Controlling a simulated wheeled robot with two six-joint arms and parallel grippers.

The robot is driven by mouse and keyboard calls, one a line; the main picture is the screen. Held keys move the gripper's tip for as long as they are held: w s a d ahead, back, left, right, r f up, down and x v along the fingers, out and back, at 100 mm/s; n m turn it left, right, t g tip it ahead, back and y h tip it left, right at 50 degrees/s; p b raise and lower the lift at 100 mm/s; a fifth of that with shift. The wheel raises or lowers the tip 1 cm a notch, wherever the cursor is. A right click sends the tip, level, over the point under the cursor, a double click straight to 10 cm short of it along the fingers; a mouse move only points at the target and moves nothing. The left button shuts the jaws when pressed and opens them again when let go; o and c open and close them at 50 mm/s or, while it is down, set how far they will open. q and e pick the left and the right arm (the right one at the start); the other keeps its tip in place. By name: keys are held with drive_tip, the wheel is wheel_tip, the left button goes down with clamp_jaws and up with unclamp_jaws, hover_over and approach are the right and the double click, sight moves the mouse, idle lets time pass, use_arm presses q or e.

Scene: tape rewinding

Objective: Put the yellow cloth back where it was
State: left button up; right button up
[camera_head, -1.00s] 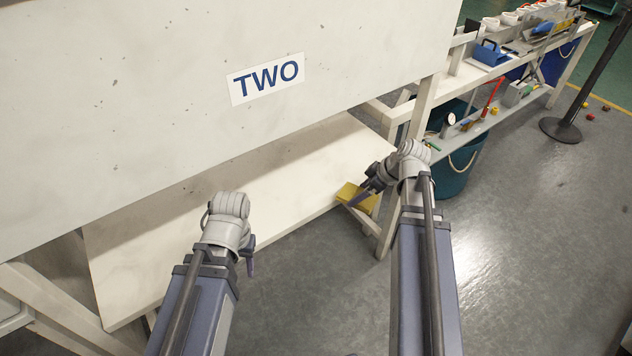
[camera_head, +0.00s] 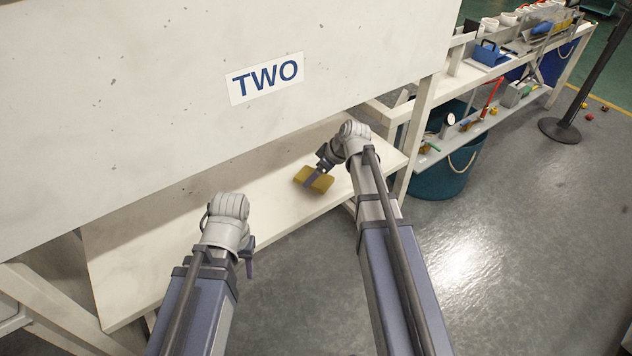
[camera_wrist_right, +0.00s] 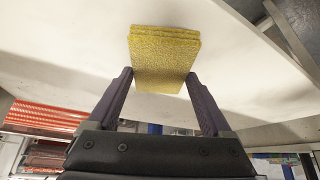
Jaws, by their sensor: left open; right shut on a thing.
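The yellow cloth (camera_head: 325,183) is a folded, thick square pad. It also shows in the right wrist view (camera_wrist_right: 165,55), between the two dark fingers. My right gripper (camera_head: 313,178) is shut on it and holds it over the right part of the white lower shelf (camera_head: 150,250), below the panel marked TWO (camera_head: 265,80). Whether the cloth touches the shelf I cannot tell. My left gripper (camera_head: 247,258) is open and empty in front of the shelf's front edge; its fingers are partly hidden behind its own wrist.
The white panel overhangs the shelf's back. A white frame post (camera_head: 414,140) stands at the shelf's right end. A dark teal bin (camera_head: 440,180) and a rack with tools (camera_head: 490,110) are beyond it.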

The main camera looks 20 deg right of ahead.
sight(318, 179)
wheel_tip(318, 179, down, 3)
drive_tip(key=b, duration=0.2)
drive_tip(key=shift+f+b, duration=0.15)
drive_tip(key=shift+b, duration=0.25)
drive_tip(key=o, duration=1)
drive_tip(key=shift+r, duration=0.25)
drive_tip(key=p+v, duration=1)
drive_tip(key=v, duration=0.1)
drive_tip(key=s+a+m+g+h, duration=0.1)
drive_tip(key=s+a, duration=0.4)
drive_tip(key=s, duration=0.1)
drive_tip(key=s+a+f+m+g+h, duration=0.1)
drive_tip(key=s+a+m+g+h, duration=0.1)
drive_tip(key=s+a, duration=0.4)
drive_tip(key=s+a+f+m+g+h, duration=0.1)
drive_tip(key=s+a+h, duration=0.1)
drive_tip(key=s+a, duration=0.4)
drive_tip(key=shift+s+a+f+m+g+p, duration=0.1)
drive_tip(key=shift+s+m+g+p, duration=0.1)
drive_tip(key=shift+s, duration=0.15)
drive_tip(key=shift+s+a+f+m+g+p, duration=0.1)
drive_tip(key=shift+s+a+g, duration=0.1)
drive_tip(key=shift+s, duration=0.2)
